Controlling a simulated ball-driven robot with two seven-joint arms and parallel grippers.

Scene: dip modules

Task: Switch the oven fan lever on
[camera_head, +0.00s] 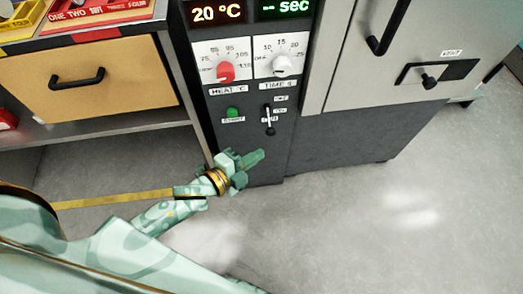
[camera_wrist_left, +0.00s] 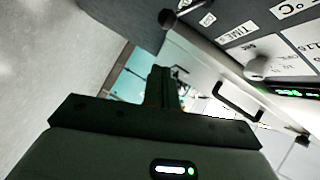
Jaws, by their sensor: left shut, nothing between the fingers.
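A small black lever (camera_head: 270,120) with a round knob sits on the dark oven panel, below the white time dial. Its knob end points down. Small labels beside it are too small to read surely. In the left wrist view a black knob on a short rod (camera_wrist_left: 168,18), seemingly this lever, shows at the top. My left gripper (camera_head: 255,158) is just below and left of the lever, in front of the panel's lower part, apart from it. Its fingers are shut and empty; they show in the left wrist view (camera_wrist_left: 160,85). My right gripper is not in view.
The panel carries a red heat dial (camera_head: 226,72), a white time dial (camera_head: 281,66) and a green button (camera_head: 233,113) near the lever. A wooden drawer (camera_head: 88,82) is left.

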